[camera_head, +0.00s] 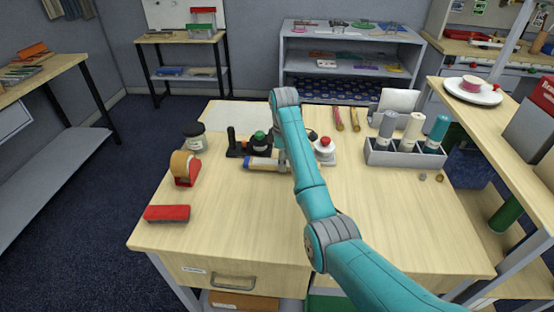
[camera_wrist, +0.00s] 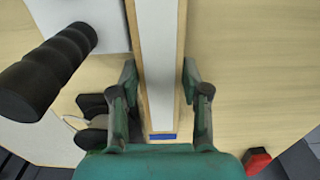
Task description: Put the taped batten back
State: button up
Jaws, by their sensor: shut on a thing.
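The taped batten (camera_wrist: 158,100) is a long pale wooden strip with a whitish face and a blue band near its lower end in the wrist view. My gripper (camera_wrist: 160,80) has its two green fingers on either side of it and is shut on it. In the head view the batten (camera_head: 264,163) lies roughly level, its blue end to the left, in front of a black holder. Most of my gripper (camera_head: 281,161) is hidden behind my arm there, and so is the batten's right end. I cannot tell whether the batten touches the table.
A black upright handle (camera_wrist: 45,72) stands close left of the batten. A jar (camera_head: 193,137), a tape dispenser (camera_head: 185,168) and a red box (camera_head: 167,213) are at left. A red-topped white dispenser (camera_head: 325,150) and a bottle caddy (camera_head: 405,156) are at right. The front middle tabletop is clear.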

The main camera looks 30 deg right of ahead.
jog(key=shift+f, duration=0.35)
jog(key=o, duration=1.3)
jog(key=shift+f, duration=0.1)
jog(key=shift+o, duration=0.2)
